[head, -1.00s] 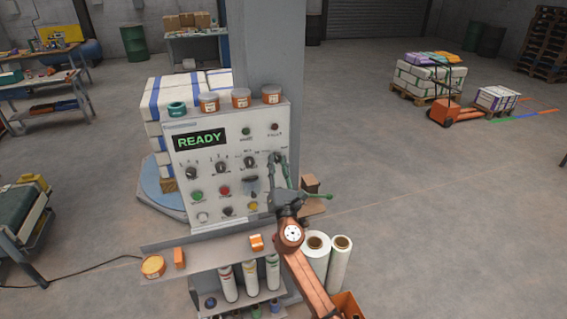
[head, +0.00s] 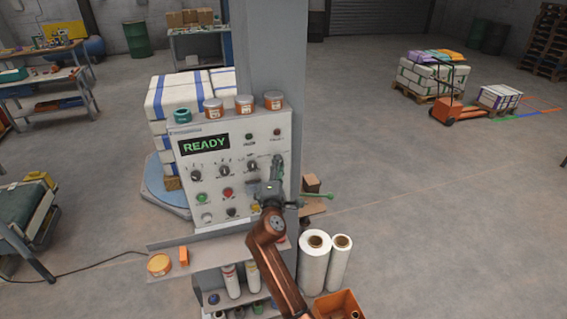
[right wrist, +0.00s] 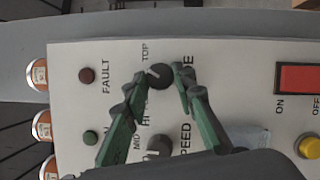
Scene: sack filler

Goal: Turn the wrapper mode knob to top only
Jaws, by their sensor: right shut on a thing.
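The grey control panel (head: 181,157) has a lit READY display (head: 204,144) and a row of dark knobs. The wrapper mode knob (right wrist: 160,76) is black with a white mark. In the right wrist view the mark points to the upper left, toward the TOP label (right wrist: 145,52). My right gripper (right wrist: 161,78) has its green fingers on both sides of this knob and is shut on it. In the head view my right gripper (head: 277,163) hides the knob at the panel's upper right. My left gripper is not in view.
Another knob (right wrist: 159,146) sits close to the fingers, beside the SPEED lettering. A red switch (right wrist: 299,78) and yellow button (right wrist: 308,147) are farther along the panel. Jars (head: 244,104) stand on its top. A shelf (head: 205,255) juts out below; film rolls (head: 314,263) stand at right.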

